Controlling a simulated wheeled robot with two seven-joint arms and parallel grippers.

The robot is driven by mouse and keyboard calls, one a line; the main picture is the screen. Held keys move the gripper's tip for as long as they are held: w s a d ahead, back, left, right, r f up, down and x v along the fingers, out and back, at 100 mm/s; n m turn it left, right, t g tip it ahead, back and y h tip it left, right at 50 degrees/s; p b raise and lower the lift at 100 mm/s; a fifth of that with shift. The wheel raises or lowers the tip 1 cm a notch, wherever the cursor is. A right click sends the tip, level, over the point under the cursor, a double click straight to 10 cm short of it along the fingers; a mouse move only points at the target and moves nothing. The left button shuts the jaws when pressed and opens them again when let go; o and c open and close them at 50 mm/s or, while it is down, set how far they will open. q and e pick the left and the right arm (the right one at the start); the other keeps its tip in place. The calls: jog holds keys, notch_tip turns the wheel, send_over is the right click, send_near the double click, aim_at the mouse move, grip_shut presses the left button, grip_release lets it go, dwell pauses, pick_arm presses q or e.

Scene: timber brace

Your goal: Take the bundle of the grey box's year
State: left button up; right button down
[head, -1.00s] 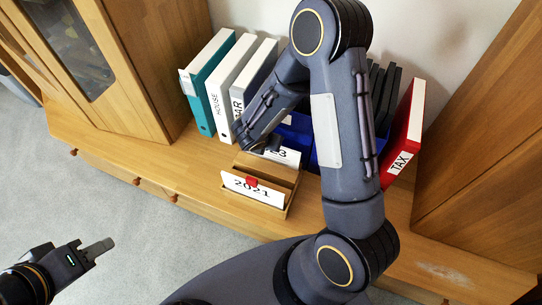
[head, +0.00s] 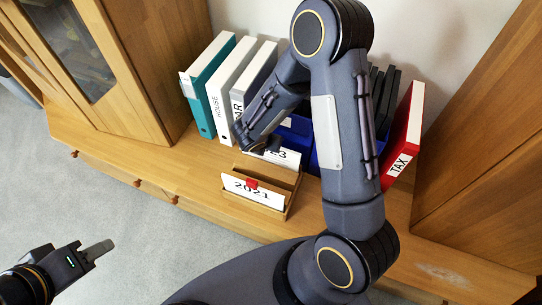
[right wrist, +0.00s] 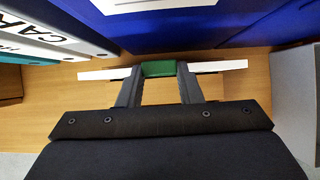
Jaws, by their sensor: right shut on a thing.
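My right gripper (right wrist: 158,84) is shut on the green clip (right wrist: 158,69) of a white bundle (right wrist: 100,74), seen edge-on and sticking out on both sides. In the head view a white card ending in "23" (head: 284,157) shows just below this gripper, partly hidden; it appears to be the held bundle. A white "2021" bundle (head: 240,190) with a red clip stands in a small wooden holder (head: 292,196). My left gripper (head: 98,250) is at lower left, away from everything; its jaw gap does not show clearly. I cannot pick out the grey box for certain.
Blue boxes (head: 297,130) stand close behind the right gripper. A teal binder (head: 204,95), white binders (head: 222,110) and a leaning red TAX binder (head: 403,130) flank them. A grey surface (right wrist: 296,110) is near at right in the wrist view. The shelf's front left is clear.

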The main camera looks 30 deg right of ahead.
jog(key=shift+r+p, duration=0.7)
jog(key=shift+r, duration=0.6)
notch_tip(320, 180, up, 8)
jog(key=p, duration=0.6)
jog(key=shift+f, duration=0.15)
dwell(0.4)
